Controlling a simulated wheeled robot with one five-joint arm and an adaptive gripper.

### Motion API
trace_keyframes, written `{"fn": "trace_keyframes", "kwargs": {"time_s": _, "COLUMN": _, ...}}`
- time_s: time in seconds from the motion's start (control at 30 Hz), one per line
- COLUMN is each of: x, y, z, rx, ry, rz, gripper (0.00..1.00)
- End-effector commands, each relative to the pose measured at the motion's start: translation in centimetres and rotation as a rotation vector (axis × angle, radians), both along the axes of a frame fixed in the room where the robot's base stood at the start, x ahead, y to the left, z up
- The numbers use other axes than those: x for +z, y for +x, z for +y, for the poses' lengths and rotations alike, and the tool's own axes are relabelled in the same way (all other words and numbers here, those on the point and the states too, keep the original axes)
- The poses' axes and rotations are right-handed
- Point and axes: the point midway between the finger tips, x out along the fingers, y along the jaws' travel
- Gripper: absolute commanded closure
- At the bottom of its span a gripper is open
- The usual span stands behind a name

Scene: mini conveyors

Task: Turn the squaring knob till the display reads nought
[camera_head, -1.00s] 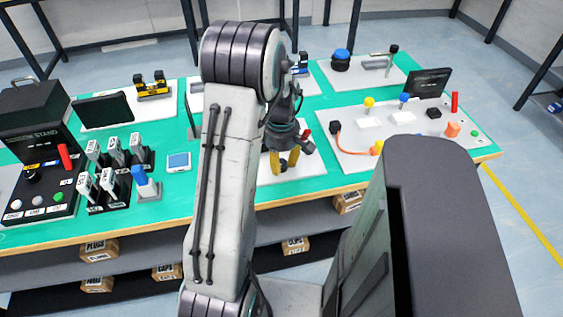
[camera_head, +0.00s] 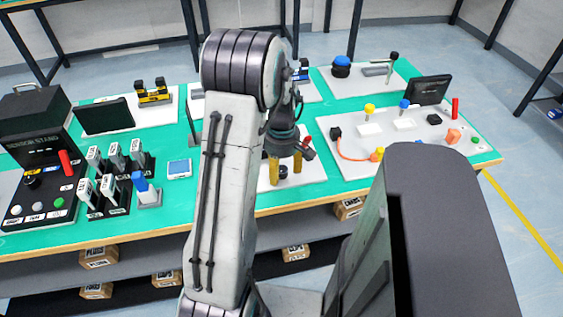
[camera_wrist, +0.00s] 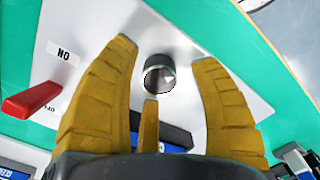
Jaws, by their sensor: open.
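A short dark round knob (camera_wrist: 159,72) with a pale top stands on a white panel (camera_wrist: 200,45) in the wrist view. My gripper (camera_wrist: 165,60) is open, its yellow fingers spread on either side of the knob and apart from it. In the head view the fingers (camera_head: 284,165) point down over the panel, with the dark knob (camera_head: 283,172) between them. A blue-edged part (camera_wrist: 175,138) lies behind the fingers in the wrist view. It is mostly hidden, and I cannot tell whether it is the display. I can read no value.
A red lever (camera_wrist: 30,100) beside an ON label (camera_wrist: 64,53) is left of my fingers in the wrist view. In the head view a white board with an orange cable (camera_head: 352,157) lies to the right, and a small blue-screened device (camera_head: 179,168) to the left.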

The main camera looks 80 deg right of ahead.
Motion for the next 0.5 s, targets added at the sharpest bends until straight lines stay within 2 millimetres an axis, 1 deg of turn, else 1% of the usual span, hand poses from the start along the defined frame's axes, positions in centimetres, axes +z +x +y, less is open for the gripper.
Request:
{"fn": "trace_keyframes", "kwargs": {"time_s": 0.17, "x": 1.6, "y": 0.0, "z": -0.1, "rx": 0.000, "ry": -0.005, "rz": 0.000, "gripper": 0.43}}
{"fn": "trace_keyframes", "kwargs": {"time_s": 0.5, "x": 7.3, "y": 0.0, "z": -0.1, "rx": 0.000, "ry": -0.005, "rz": 0.000, "gripper": 0.43}}
